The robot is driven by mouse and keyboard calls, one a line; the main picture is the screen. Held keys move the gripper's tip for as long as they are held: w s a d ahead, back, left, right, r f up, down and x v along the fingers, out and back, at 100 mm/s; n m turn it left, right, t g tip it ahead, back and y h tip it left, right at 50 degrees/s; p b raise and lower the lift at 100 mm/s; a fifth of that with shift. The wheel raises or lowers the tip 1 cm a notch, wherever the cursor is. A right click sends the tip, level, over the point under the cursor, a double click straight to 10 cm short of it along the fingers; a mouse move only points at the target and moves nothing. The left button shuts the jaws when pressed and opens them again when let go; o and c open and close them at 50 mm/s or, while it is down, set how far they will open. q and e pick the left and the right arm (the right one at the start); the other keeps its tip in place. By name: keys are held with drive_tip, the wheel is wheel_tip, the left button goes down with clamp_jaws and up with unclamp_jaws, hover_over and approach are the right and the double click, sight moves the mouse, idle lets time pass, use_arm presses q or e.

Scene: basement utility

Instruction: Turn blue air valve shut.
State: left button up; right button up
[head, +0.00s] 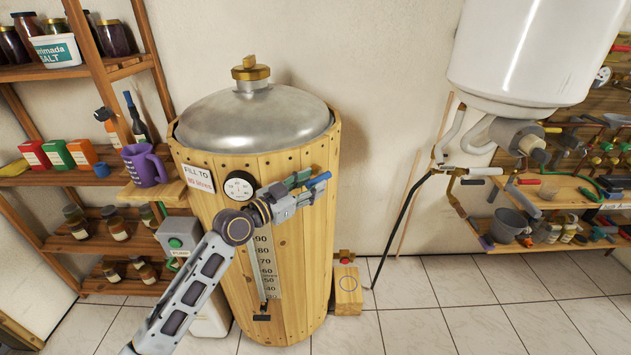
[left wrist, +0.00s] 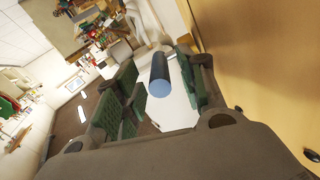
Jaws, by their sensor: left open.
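My left gripper (head: 301,188) is at the handle, in front of the barrel's upper side. In the left wrist view the blue handle (left wrist: 160,78) shows end-on as a round bar between the two green-padded fingers. The fingers are open, with a gap visible on the side of the left finger. The valve body behind the handle is hidden by my gripper. My right gripper is not in view.
A dial gauge (head: 240,186) and a level scale (head: 266,262) sit on the barrel beside my arm. A wooden shelf (head: 100,70) with jars stands at left. A white tank (head: 535,50) with pipes hangs at right.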

use_arm(q)
drive_tip(key=shift+x, duration=0.9)
drive_tip(key=shift+w+d, duration=0.1)
drive_tip(key=shift+d, duration=0.05)
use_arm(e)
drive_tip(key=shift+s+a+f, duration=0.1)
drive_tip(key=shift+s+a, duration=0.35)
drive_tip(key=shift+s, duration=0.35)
use_arm(q)
drive_tip(key=c, duration=0.9)
clamp_jaws()
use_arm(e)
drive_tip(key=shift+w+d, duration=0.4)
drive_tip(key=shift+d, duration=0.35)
